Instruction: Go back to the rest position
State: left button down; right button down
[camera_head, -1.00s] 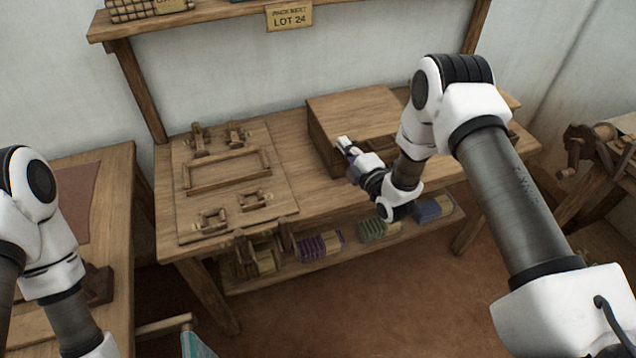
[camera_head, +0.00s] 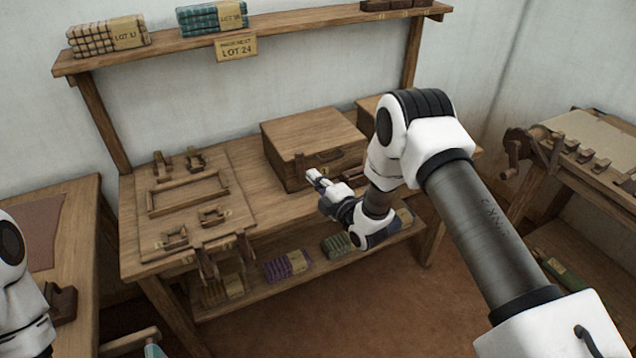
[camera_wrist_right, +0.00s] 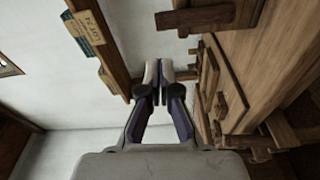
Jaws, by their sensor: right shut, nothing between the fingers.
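My right gripper (camera_head: 318,180) is in front of the wooden box on the bench in the head view, shut and empty. In the right wrist view its two fingertips (camera_wrist_right: 159,75) are together with nothing between them. My right arm comes in from the right side of the head view. Part of my left arm shows at the left edge of the head view, but its gripper is out of the picture.
The wooden bench (camera_head: 250,222) carries a closed wooden box (camera_head: 300,140) and a board with a frame (camera_head: 188,193). Folded cloth bundles lie on the lower shelf, including a purple one (camera_head: 287,266). A wall shelf (camera_head: 290,32) holds more bundles. A loom-like frame (camera_head: 590,165) stands right.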

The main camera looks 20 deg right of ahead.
jog(key=s+a+f+m+g+h, duration=0.25)
jog(key=s+f+m+g, duration=0.5)
jog(key=s+f, duration=1.15)
jog(key=s+d+m+g, duration=0.1)
jog(key=s+m+g, duration=0.9)
jog(key=s, duration=1.4)
jog(key=shift+s+f+m+h, duration=0.3)
jog(key=shift+m+h, duration=0.15)
jog(key=shift+m, duration=0.6)
